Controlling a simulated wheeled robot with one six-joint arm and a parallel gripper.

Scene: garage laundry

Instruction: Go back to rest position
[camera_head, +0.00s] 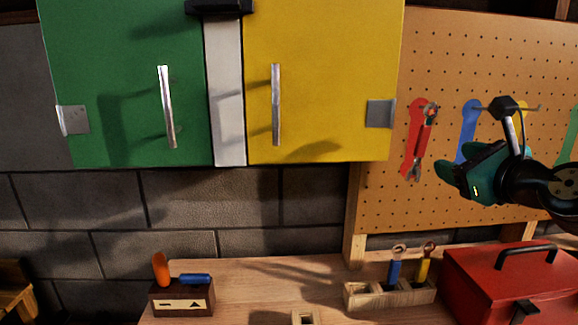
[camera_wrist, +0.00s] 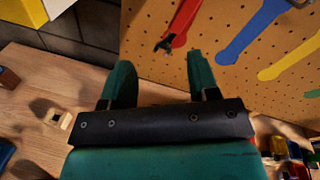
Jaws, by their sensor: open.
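My gripper (camera_head: 447,170) is at the right in the head view, in front of the pegboard and above the workbench. In the wrist view its two teal fingers (camera_wrist: 160,85) stand apart with nothing between them. The gripper is open and empty. I cannot tell the exact gap between the fingers and the pegboard.
A green cabinet door (camera_head: 115,90) and a yellow one (camera_head: 325,90) are closed. On the workbench (camera_head: 250,285) stand a small box (camera_head: 182,304) with orange and blue handled tools, a wooden rack (camera_head: 390,298) holding two tools, and a red toolbox (camera_head: 500,285). The bench middle is mostly clear.

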